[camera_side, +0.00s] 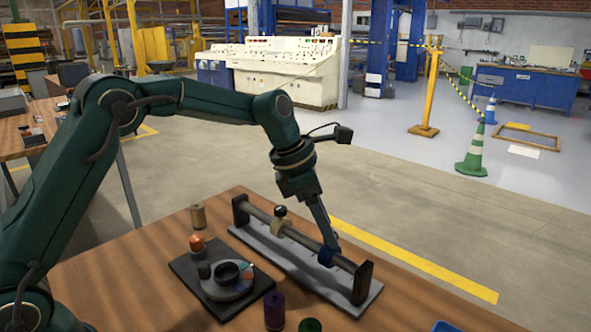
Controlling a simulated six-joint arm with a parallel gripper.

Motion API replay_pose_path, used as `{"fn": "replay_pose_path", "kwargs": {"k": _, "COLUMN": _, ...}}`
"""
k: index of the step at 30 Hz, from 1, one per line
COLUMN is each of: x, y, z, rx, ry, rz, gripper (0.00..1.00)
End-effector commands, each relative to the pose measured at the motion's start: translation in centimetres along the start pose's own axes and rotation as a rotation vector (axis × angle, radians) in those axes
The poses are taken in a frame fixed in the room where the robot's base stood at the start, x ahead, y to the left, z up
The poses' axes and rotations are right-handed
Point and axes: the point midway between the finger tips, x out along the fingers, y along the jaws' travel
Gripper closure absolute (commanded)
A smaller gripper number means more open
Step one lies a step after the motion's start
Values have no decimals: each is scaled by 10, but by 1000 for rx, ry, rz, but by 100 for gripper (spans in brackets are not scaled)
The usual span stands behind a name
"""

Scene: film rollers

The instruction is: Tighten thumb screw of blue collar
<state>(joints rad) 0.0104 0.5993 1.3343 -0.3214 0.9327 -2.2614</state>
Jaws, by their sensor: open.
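The blue collar (325,257) sits around the horizontal bar (300,240) of a rig, nearer its right end. The bar runs between two dark end posts on a grey base plate (290,262). My gripper (331,242) points down at the blue collar from above, with its fingertips at or just beside the collar's top. It is open, though the gap between the fingers is hard to see. I cannot make out the blue collar's thumb screw, which the fingers may hide.
A tan roller (198,216), a purple roller (274,310) and a green roller (310,325) stand nearby. A blue tray (445,327) shows at the bottom edge.

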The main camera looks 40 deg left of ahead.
Motion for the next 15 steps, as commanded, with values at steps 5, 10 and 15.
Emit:
{"fn": "replay_pose_path", "kwargs": {"k": 5, "x": 8, "y": 0, "z": 0, "rx": 1, "ry": 0, "rz": 0, "gripper": 38}}
{"fn": "replay_pose_path", "kwargs": {"k": 10, "x": 8, "y": 0, "z": 0, "rx": 1, "ry": 0, "rz": 1, "gripper": 38}}
{"fn": "replay_pose_path", "kwargs": {"k": 15, "x": 7, "y": 0, "z": 0, "rx": 1, "ry": 0, "rz": 1, "gripper": 96}}
